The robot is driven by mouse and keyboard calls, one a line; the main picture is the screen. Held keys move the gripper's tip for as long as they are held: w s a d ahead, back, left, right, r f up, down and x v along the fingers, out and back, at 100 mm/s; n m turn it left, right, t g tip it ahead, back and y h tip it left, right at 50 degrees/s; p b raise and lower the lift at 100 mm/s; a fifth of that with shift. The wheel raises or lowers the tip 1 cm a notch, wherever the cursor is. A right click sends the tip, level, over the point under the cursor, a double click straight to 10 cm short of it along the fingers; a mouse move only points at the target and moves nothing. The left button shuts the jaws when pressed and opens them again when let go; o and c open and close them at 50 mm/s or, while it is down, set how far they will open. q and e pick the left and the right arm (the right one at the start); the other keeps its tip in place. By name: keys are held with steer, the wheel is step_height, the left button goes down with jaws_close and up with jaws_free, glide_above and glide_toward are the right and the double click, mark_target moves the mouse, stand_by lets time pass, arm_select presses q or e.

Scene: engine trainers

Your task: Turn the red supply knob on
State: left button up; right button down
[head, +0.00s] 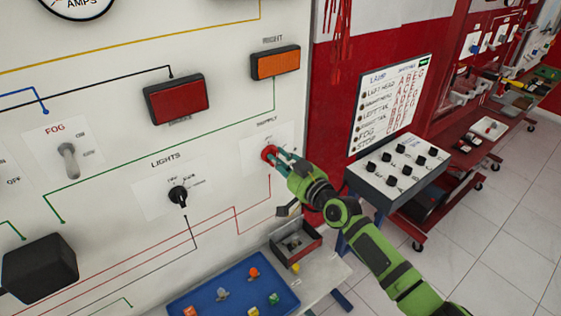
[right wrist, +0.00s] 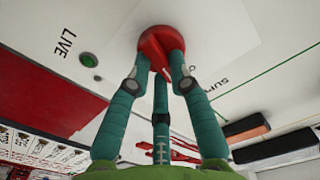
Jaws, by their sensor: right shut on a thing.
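The red supply knob (head: 269,153) sits on a white plate on the upright white panel, under the word "SUPPLY". My right gripper (head: 277,158) reaches it from the lower right, and its fingers are shut on the knob. In the right wrist view, the teal fingers (right wrist: 160,75) press around the red knob (right wrist: 155,42). A dark green round lamp (right wrist: 88,60) is beside the word "LIVE" there. The fingers hide part of the knob, and I cannot read its setting. My left gripper is out of view.
A black lights knob (head: 178,195), a fog toggle (head: 68,160) and a red lamp (head: 176,99) are on the panel. Below stands a blue tray (head: 205,297) with several small parts.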

steer(key=shift+f+m+b, duration=0.2)
steer(key=shift+m, duration=3.65)
steer(key=shift+f+m+b, duration=0.2)
steer(key=shift+m, duration=3.65)
steer(key=c, duration=1.1)
jaws_free()
steer(key=shift+s, duration=0.1)
